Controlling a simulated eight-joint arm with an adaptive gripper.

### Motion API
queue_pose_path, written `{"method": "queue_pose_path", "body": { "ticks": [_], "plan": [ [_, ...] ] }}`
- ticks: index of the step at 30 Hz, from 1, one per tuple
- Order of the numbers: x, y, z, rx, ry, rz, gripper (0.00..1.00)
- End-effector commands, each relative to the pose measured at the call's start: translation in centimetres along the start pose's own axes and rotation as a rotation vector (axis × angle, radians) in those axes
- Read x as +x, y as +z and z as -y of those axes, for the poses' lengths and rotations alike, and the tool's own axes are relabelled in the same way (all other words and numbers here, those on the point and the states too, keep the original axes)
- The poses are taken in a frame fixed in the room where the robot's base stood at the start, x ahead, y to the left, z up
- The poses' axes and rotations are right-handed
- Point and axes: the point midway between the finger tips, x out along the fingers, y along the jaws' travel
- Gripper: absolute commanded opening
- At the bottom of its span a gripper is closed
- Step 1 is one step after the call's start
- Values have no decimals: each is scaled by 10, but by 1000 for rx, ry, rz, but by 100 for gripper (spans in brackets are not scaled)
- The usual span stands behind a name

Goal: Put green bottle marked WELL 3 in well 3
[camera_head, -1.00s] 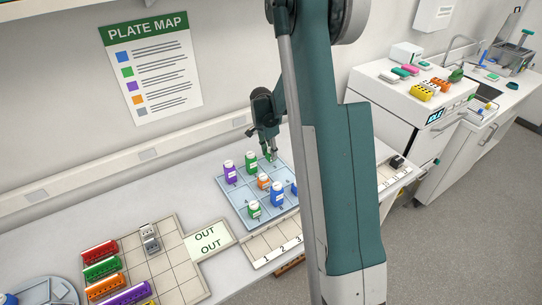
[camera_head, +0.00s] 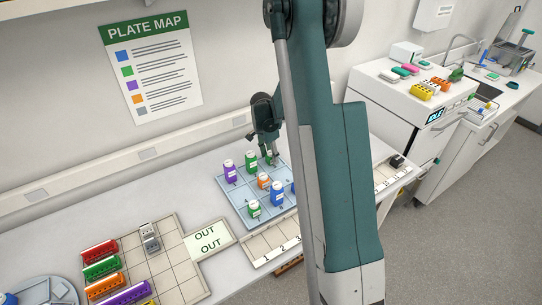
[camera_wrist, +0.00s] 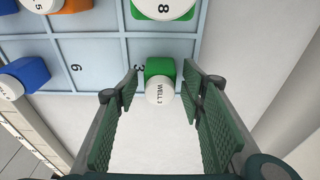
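The green bottle with a white cap marked WELL 3 (camera_wrist: 160,91) stands in the cell numbered 3 of the pale blue well plate (camera_wrist: 101,52), close beside the printed numeral. My gripper (camera_wrist: 159,76) is open, with one green finger on each side of this bottle and a visible gap to each. In the head view my gripper (camera_head: 271,160) points down at the plate's back corner. The bottle there is partly hidden by the fingers. Its base is hidden in the wrist view.
Another green bottle, marked 8 (camera_wrist: 163,8), stands in the adjoining row. Purple (camera_head: 230,172), orange (camera_head: 264,181) and blue (camera_head: 277,194) bottles stand on the plate. A numbered rack (camera_head: 268,243) lies in front. The OUT tray (camera_head: 180,268) is at left.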

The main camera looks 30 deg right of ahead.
Motion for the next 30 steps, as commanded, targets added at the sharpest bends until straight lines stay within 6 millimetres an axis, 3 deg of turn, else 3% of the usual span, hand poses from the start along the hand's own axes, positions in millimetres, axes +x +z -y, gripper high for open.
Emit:
{"method": "queue_pose_path", "body": {
  "ticks": [14,30],
  "plan": [
    [-7,0,0,0,0,0,40],
    [-69,0,0,-1,0,0,40]
  ]
}}
